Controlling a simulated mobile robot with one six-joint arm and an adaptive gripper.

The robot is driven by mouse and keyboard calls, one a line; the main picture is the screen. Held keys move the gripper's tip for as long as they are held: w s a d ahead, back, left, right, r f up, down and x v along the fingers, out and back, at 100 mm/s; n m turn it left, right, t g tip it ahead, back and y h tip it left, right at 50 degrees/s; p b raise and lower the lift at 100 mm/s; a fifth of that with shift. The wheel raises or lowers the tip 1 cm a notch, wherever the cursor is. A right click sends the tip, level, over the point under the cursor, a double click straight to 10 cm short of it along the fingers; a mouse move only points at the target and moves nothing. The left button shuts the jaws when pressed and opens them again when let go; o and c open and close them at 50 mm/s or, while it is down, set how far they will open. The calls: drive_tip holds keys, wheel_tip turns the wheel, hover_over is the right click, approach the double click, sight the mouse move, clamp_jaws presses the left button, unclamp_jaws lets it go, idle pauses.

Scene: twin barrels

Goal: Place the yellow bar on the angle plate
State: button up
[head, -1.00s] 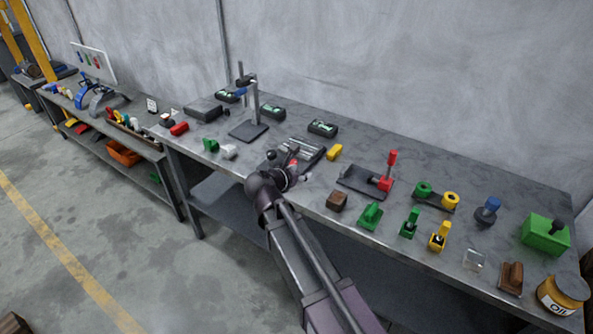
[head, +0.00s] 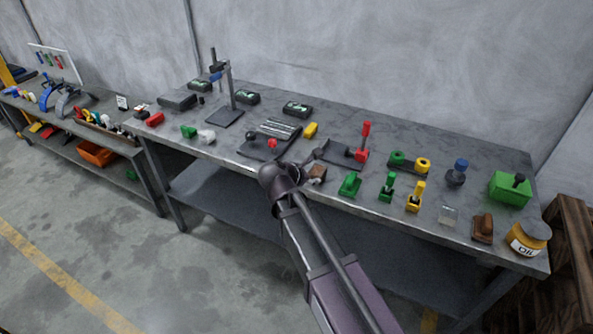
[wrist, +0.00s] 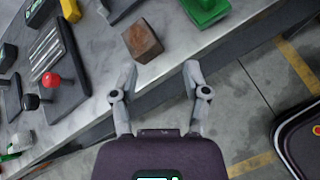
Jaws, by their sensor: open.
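The yellow bar (head: 311,130) lies on the bench, behind and between two dark fixtures; its end shows at the top of the wrist view (wrist: 69,10). I cannot tell for certain which fixture is the angle plate. One is a dark plate with grooved strips (head: 277,128) and red and black knobs, left of the bar. The other is a dark base with a red upright handle (head: 366,140), right of it. My gripper (wrist: 160,78) is open and empty at the bench's front edge, near a brown block (wrist: 142,41), apart from the bar.
Green blocks (head: 350,184) and a yellow toggle piece (head: 415,197) stand along the front edge to the right. An oil jar (head: 528,238) is at the right end. A stand with a post (head: 226,115) is to the left. Wooden crates (head: 570,240) stand beyond the bench's right end.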

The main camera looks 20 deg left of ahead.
drive_tip(key=d+f+m+g+h+b, duration=0.1)
drive_tip(key=d+f+m+g, duration=0.2)
drive_tip(key=d, duration=0.5)
drive_tip(key=d+f+m+g+b, duration=0.1)
drive_tip(key=d+f+m, duration=0.2)
drive_tip(key=d+m, duration=0.3)
drive_tip(key=s+d+f+m+g+y+b, duration=0.1)
drive_tip(key=s+d+f+m+g+b, duration=0.1)
drive_tip(key=d+m, duration=0.4)
drive_tip(key=s+d+f+m+g+y+b, duration=0.2)
drive_tip(key=s+d+f+m, duration=0.2)
drive_tip(key=d, duration=0.7)
drive_tip(key=s+d+f+m+g+y+b, duration=0.1)
drive_tip(key=s+d+f+m, duration=0.3)
drive_tip(key=d+m, duration=0.4)
drive_tip(key=shift+d+m+g+b, duration=0.35)
drive_tip(key=shift+m+g+b, duration=0.1)
drive_tip(key=shift+g, duration=0.25)
drive_tip(key=shift+w, duration=0.1)
